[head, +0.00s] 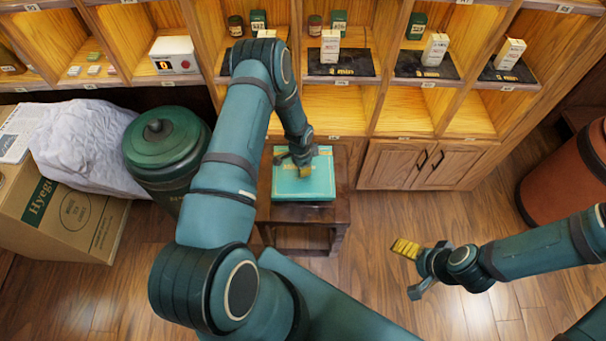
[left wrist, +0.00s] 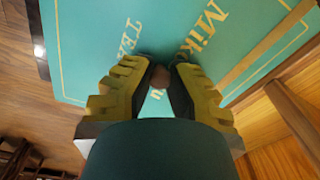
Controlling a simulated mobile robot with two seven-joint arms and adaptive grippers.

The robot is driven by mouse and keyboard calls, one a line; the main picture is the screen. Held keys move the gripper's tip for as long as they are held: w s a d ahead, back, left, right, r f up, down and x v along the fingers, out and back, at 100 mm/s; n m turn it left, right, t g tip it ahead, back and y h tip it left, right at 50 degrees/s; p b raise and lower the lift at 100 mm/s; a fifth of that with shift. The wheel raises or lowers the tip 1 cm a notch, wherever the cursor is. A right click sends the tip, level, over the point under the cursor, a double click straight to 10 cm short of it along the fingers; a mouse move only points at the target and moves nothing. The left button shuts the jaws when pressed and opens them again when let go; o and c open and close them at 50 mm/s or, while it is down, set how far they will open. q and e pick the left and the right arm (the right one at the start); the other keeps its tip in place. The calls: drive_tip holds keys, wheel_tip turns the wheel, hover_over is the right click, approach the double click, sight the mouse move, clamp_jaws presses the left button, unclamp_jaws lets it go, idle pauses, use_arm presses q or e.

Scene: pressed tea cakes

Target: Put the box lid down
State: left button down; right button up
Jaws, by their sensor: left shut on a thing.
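The teal box lid (head: 318,181) with pale lettering lies flat over a small dark wooden stool (head: 339,212). Whether a box is under it, I cannot tell. In the left wrist view the lid (left wrist: 95,45) fills most of the upper picture, with a thin pale border line. My left gripper (head: 303,168) is above the lid, pointing down. In the left wrist view its ridged yellow fingers (left wrist: 160,82) are shut on a small brown knob (left wrist: 160,76) on the lid. My right gripper (head: 411,270) is open and empty above the floor at the right.
Wooden shelves (head: 345,124) with tins, small boxes and dark mats stand behind the stool. A green lidded canister (head: 165,140) and a cardboard box (head: 55,215) are at the left. A reddish barrel (head: 560,182) stands at the right.

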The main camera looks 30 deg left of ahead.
use_arm(q)
drive_tip(key=shift+f+b, duration=0.45)
drive_tip(key=shift+f, duration=1.4)
drive_tip(key=shift+f, duration=0.1)
drive_tip(key=c, duration=1.1)
unclamp_jaws()
drive_tip(key=shift+o, duration=0.2)
drive_tip(key=r+p, duration=0.1)
drive_tip(key=r, duration=0.3)
drive_tip(key=r+p, duration=0.1)
drive_tip(key=r, duration=0.7)
drive_tip(key=shift+s+a+p, duration=0.15)
drive_tip(key=shift+s+p, duration=0.15)
drive_tip(key=shift+p, duration=0.1)
drive_tip(key=s+d+r+n+h, duration=0.1)
drive_tip(key=s+d+r+n, duration=0.2)
drive_tip(key=s+d, duration=0.2)
drive_tip(key=s+d+r+n+h, duration=0.1)
drive_tip(key=s+d+r+n, duration=0.1)
drive_tip(key=s+d, duration=0.4)
drive_tip(key=s+d+r+n+t+h, duration=0.1)
drive_tip(key=s+d+r+n, duration=0.2)
drive_tip(key=d, duration=0.8)
drive_tip(key=s+n, duration=0.2)
drive_tip(key=shift+s+d+r, duration=0.2)
drive_tip(key=shift+s+r, duration=0.1)
drive_tip(key=shift+s, duration=0.05)
